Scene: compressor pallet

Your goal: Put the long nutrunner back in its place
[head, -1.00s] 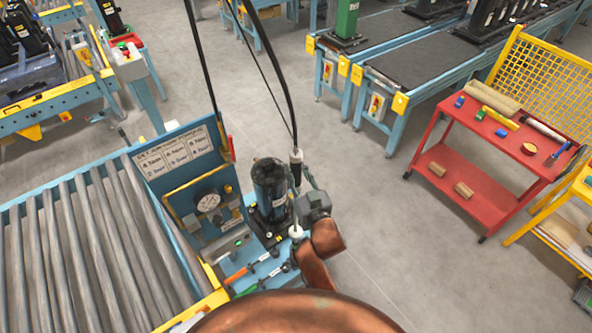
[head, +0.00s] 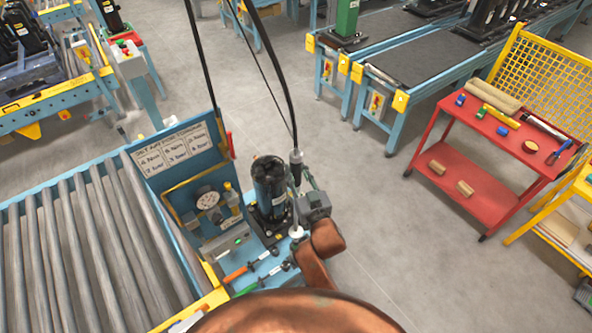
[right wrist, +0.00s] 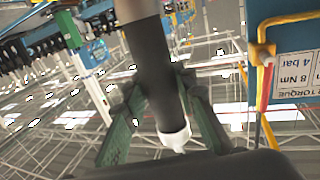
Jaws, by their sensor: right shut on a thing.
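The long nutrunner (head: 295,172) hangs upright from a black hose in the head view, just right of the black compressor (head: 268,188). In the right wrist view the nutrunner (right wrist: 152,65) is a dark cylinder with a white end, seen between green fingers. My right gripper (head: 298,205) is shut on it; its fingers (right wrist: 165,105) flank the dark body in the wrist view. The nutrunner's white lower end (head: 296,232) is over the blue bench. No empty holder for it can be made out. My left gripper is not in view.
A gauge panel (head: 208,202) and a torque sign (head: 180,148) stand left of the compressor. Orange-handled (head: 236,274) and green-handled (head: 246,290) tools lie in front. A roller conveyor (head: 90,250) is at left, a red cart (head: 480,185) at right. Open floor (head: 375,240) lies between.

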